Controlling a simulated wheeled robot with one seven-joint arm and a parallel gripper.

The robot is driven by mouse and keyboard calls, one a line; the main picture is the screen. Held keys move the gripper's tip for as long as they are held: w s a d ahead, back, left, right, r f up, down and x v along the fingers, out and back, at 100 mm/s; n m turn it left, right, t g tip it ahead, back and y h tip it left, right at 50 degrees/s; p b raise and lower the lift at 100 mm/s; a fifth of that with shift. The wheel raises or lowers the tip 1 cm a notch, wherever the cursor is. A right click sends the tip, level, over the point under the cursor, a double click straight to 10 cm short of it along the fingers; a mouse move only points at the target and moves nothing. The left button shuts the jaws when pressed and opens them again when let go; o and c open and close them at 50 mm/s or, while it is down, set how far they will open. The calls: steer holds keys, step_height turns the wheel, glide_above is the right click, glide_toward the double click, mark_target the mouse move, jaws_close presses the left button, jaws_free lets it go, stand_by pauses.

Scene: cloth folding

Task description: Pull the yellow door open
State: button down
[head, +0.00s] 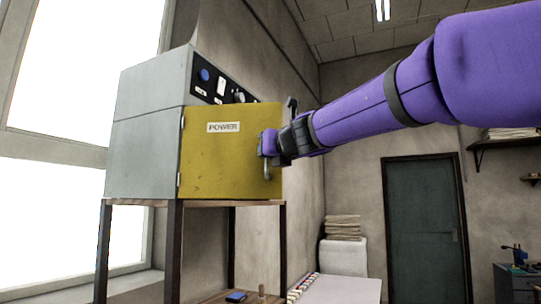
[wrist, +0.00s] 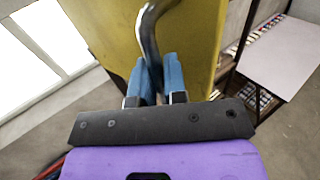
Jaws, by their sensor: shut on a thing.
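The yellow door (head: 225,165), labelled POWER, is on the front of a grey cabinet (head: 145,150), with its hinge side at the left. In the wrist view, the blue fingers of my gripper (wrist: 159,78) are on both sides of the handle (wrist: 149,32), in front of the yellow door (wrist: 195,35).
The cabinet stands on a wooden shelf with dark legs (head: 174,255). A blue object (head: 236,297) lies on a lower surface. A pale table (head: 340,289) is at bottom centre. A dark green door (head: 425,230) is in the back wall. Windows are at the left.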

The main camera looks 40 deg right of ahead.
steer(key=s+a, duration=0.4)
steer(key=a, duration=0.4)
steer(key=shift+a, duration=0.15)
steer(key=shift+r, duration=0.1)
steer(key=c, duration=1.3)
jaws_free()
steer(key=shift+w, duration=0.1)
steer(key=shift+o, duration=0.5)
steer(key=s+a, duration=0.1)
steer(key=s, duration=0.9)
steer(key=shift+s+a, duration=0.15)
steer(key=shift+s, duration=0.25)
